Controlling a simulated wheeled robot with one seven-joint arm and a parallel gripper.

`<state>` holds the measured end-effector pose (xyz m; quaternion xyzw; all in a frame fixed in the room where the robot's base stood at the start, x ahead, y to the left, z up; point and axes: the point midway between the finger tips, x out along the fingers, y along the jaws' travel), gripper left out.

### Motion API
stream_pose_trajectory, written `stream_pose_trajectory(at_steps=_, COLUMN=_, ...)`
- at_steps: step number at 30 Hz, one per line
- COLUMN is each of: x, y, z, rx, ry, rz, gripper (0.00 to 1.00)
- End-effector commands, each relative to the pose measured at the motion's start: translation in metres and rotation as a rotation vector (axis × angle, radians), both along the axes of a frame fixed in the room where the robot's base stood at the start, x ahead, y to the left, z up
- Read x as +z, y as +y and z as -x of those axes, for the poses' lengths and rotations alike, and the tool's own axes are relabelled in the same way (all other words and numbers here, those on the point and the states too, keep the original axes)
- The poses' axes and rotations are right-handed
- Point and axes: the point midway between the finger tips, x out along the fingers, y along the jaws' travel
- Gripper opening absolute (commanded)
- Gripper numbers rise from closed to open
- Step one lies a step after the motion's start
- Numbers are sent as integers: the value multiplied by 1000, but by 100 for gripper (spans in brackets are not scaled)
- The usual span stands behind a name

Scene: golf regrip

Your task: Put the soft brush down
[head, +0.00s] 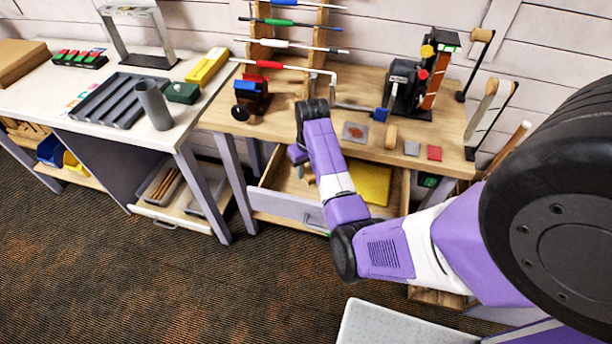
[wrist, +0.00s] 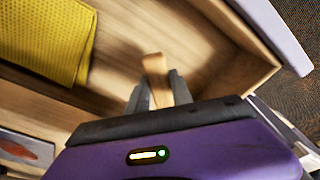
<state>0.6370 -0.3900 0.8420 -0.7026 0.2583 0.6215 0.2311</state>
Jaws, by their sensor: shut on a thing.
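My gripper (wrist: 157,92) is shut on a light wooden piece, which I take to be the handle of the soft brush (wrist: 155,72). Its bristles cannot be made out. In the wrist view the gripper is over the open wooden drawer (wrist: 195,22), near one of its corners. In the head view my arm reaches into the drawer (head: 285,205) at the left end, and the gripper is mostly hidden by the arm. I cannot tell whether the brush touches the drawer floor.
A yellow cloth or mat (head: 372,184) lies in the drawer's right part; it also shows in the wrist view (wrist: 50,38). The workbench (head: 335,100) above carries a vise (head: 251,97) and a black machine (head: 402,85). Bare drawer floor lies between cloth and gripper.

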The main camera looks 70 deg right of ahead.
Motion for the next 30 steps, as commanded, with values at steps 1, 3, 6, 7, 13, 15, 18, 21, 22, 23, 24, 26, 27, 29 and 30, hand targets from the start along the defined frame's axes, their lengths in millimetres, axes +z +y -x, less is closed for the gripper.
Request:
stream_pose_trajectory(at_steps=1, x=-7, y=1, z=1, rx=-1, ry=1, rz=-1, gripper=0)
stream_pose_trajectory(at_steps=3, x=-17, y=0, z=1, rx=-1, ry=2, rz=-3, gripper=0)
stream_pose_trajectory(at_steps=6, x=-29, y=0, z=1, rx=-1, ry=1, rz=-1, gripper=0)
stream_pose_trajectory(at_steps=7, x=-31, y=0, z=1, rx=-1, ry=1, rz=-2, gripper=0)
stream_pose_trajectory(at_steps=13, x=-34, y=0, z=0, rx=-1, ry=-1, rz=1, gripper=0)
stream_pose_trajectory(at_steps=15, x=-34, y=0, z=0, rx=-1, ry=0, rz=0, gripper=0)
stream_pose_trajectory(at_steps=18, x=-36, y=0, z=0, rx=-1, ry=0, rz=0, gripper=0)
stream_pose_trajectory(at_steps=21, x=-37, y=0, z=0, rx=-1, ry=0, rz=0, gripper=33)
stream_pose_trajectory(at_steps=22, x=-37, y=0, z=0, rx=-1, ry=0, rz=0, gripper=39)
stream_pose_trajectory(at_steps=23, x=-37, y=0, z=0, rx=-1, ry=0, rz=0, gripper=44)
stream_pose_trajectory(at_steps=24, x=-37, y=0, z=0, rx=-1, ry=0, rz=0, gripper=49)
stream_pose_trajectory(at_steps=26, x=-37, y=0, z=0, rx=-1, ry=0, rz=0, gripper=49)
stream_pose_trajectory(at_steps=27, x=-37, y=0, z=0, rx=-1, ry=0, rz=0, gripper=49)
stream_pose_trajectory(at_steps=29, x=-37, y=0, z=0, rx=-1, ry=0, rz=0, gripper=49)
stream_pose_trajectory(at_steps=30, x=-37, y=0, z=0, rx=-1, ry=0, rz=0, gripper=49)
